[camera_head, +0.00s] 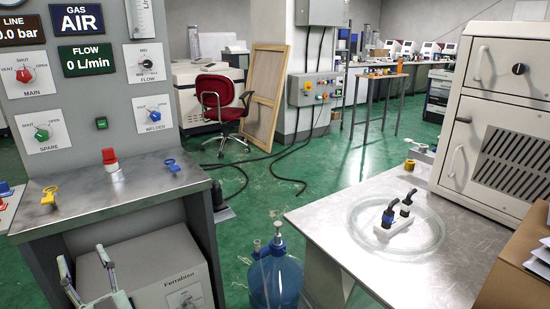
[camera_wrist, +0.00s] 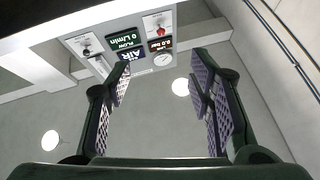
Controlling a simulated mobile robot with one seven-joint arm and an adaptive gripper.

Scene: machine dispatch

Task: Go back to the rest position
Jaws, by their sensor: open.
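My gripper (camera_head: 82,256) is at the lower left of the head view, fingers pointing up, in front of the grey bench (camera_head: 120,192). In the wrist view my gripper (camera_wrist: 161,72) is open, with nothing between its purple-padded fingers. Beyond them the wrist view shows the gas panel (camera_wrist: 121,32) and the ceiling. In the head view the same gas panel (camera_head: 107,85) stands behind the bench, with displays reading GAS AIR and FLOW 0 L/min. Its knobs are labelled MAIN, FLOW, SPARE and WELDER.
The bench holds a yellow handle (camera_head: 49,195), a red-topped part (camera_head: 110,158) and a blue handle (camera_head: 172,165). A Ferrabino box (camera_head: 160,265) sits beneath. A blue water bottle (camera_head: 277,275) stands between the bench and the right table (camera_head: 330,213).

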